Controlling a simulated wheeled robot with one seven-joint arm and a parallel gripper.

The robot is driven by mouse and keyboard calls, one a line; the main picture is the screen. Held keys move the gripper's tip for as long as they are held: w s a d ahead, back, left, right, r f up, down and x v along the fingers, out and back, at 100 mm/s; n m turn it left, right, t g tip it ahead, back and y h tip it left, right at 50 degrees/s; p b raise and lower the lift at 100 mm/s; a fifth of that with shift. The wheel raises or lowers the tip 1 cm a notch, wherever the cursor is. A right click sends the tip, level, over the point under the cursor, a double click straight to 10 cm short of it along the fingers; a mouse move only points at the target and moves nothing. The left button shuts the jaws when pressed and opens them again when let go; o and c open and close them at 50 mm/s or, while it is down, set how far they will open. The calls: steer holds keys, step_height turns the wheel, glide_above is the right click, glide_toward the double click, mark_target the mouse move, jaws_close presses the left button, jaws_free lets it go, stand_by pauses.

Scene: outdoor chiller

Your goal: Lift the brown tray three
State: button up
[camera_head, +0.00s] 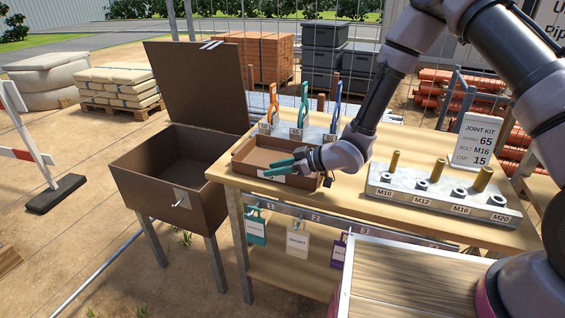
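The brown tray (232,172) is a shallow open box on the left end of the wooden worktable. It appears to rest level on the table top. Its inside looks empty where I can see it. A white label on its front wall is partly covered. My gripper (268,170) reaches in from the right, over the tray's front right part. Its two teal fingers point left and are spread apart with a gap between them. They are close to the front wall; I cannot tell whether they touch it.
A brown bin (160,190) with its lid raised stands left of the worktable (345,205). A rack of coloured tools (300,130) stands behind the tray. A metal bolt block (440,195) and a joint kit sign (476,140) are to the right. Tags hang below the table's front edge.

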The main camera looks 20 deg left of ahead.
jaws_close()
stand_by(1.4)
